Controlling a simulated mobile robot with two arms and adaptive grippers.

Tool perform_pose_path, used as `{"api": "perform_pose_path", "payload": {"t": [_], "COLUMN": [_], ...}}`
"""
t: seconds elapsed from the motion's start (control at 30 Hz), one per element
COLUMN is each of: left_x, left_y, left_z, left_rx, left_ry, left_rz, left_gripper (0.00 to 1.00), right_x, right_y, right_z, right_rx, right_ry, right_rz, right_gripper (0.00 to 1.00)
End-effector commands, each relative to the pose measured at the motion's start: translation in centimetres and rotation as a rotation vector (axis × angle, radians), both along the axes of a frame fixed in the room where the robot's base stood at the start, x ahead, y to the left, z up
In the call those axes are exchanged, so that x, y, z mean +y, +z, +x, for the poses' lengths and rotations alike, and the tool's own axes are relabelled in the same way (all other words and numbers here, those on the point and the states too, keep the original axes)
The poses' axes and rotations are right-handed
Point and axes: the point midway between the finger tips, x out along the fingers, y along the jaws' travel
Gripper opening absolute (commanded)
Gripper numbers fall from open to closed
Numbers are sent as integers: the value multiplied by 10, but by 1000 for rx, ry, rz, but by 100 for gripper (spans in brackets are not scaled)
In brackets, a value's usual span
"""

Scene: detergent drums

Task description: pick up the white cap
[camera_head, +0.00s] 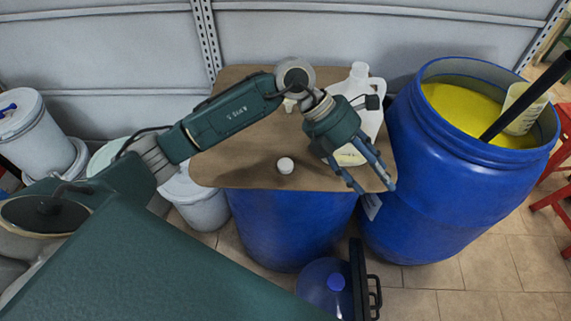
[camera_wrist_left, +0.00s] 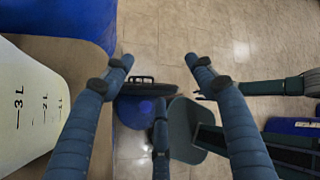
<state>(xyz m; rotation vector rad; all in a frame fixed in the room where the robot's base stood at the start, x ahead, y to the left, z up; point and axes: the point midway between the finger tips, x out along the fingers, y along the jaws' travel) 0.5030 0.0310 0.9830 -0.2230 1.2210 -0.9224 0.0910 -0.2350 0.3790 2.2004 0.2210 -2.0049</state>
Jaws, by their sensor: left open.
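The white cap (camera_head: 285,165) is small and round and lies on the brown board (camera_head: 235,175) near its front edge. My left gripper (camera_head: 372,188) is open and empty over the right front edge of the board, to the right of the cap and apart from it. In the left wrist view the open fingers (camera_wrist_left: 160,75) point past the board edge toward the tiled floor. The cap does not show in that view. My right gripper is not in view.
A white jug (camera_head: 360,85) stands on the board behind my left gripper; its marked side (camera_wrist_left: 30,100) is close in the wrist view. An open blue drum (camera_head: 440,200) with yellow contents stands right.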

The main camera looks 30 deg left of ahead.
Motion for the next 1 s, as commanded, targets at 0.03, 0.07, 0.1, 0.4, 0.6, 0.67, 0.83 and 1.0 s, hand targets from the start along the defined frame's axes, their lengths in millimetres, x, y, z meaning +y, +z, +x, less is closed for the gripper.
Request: {"api": "perform_pose_path", "payload": {"t": [0.03,0.07,0.1,0.4,0.6,0.67,0.83,1.0], "left_x": [33,54,81,217,227,227,226,226], "left_y": [-10,-17,-22,-15,-34,-44,-65,-77], "left_z": [10,14,19,28,25,25,26,26], "left_rx": [-3,4,13,101,117,116,113,115], "left_ry": [7,12,25,137,146,145,145,144], "left_rz": [132,212,311,754,788,785,783,782], "left_gripper": [57,57,57,57,57,57,57,57], "right_x": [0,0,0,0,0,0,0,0], "right_y": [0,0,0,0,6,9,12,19], "right_z": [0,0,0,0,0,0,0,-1], "right_rx": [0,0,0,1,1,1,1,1], "right_ry": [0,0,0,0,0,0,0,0], "right_rz": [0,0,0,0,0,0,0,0], "right_gripper": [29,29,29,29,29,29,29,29]}}
